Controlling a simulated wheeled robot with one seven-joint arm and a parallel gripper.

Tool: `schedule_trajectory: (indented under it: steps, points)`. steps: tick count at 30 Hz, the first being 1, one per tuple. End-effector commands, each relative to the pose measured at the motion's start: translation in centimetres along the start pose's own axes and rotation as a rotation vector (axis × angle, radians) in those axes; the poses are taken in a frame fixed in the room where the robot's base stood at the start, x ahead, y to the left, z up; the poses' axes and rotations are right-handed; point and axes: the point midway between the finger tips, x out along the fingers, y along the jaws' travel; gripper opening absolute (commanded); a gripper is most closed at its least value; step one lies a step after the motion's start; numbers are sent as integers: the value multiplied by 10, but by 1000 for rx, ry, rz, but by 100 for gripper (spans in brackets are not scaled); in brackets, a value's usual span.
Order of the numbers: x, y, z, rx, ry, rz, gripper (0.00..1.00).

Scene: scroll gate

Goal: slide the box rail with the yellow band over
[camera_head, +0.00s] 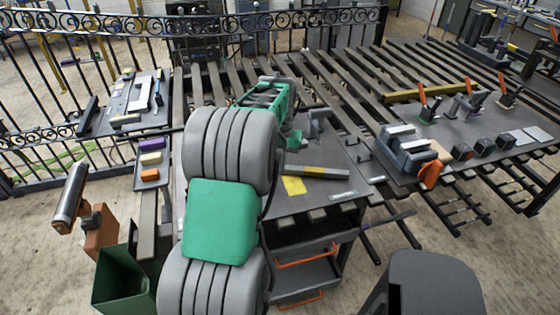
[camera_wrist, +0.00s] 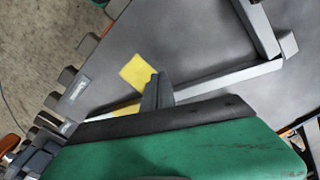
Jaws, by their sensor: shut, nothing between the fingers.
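The box rail (camera_head: 335,174) is a grey bar lying on the dark table top, with a yellow band (camera_head: 312,171) around part of it. A flat yellow square (camera_head: 293,186) lies on the table just in front of the rail's left part. In the wrist view the yellow square (camera_wrist: 137,71) shows beside my gripper (camera_wrist: 157,90), which is shut and empty. A pale grey bar (camera_wrist: 235,76), apparently the rail, runs behind the finger, and a bit of yellow band (camera_wrist: 128,109) shows left of it. I cannot tell whether the finger touches the rail. My arm hides the fingertips in the head view.
A dark bracket (camera_head: 318,122) stands behind the rail. Grey blocks (camera_head: 405,150) and orange-handled clamps (camera_head: 467,103) stand on the right panel. Coloured blocks sit on a small tray (camera_head: 150,181) at left. A green bin (camera_head: 122,280) stands at lower left.

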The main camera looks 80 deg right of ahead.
Motion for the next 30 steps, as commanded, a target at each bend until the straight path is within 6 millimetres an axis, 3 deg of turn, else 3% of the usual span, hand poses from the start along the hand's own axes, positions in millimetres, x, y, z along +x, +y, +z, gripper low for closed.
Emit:
schedule_trajectory:
  steps: [8, 15, 26, 30]
  points:
    - [60, 0, 1, -1, -3, 0, 0]
    - [59, 0, -35, -1, 0, 0, 0]
    - [60, -1, -40, -2, 1, 0, 0]
    - [61, -10, -44, -18, 1, 0, 0]
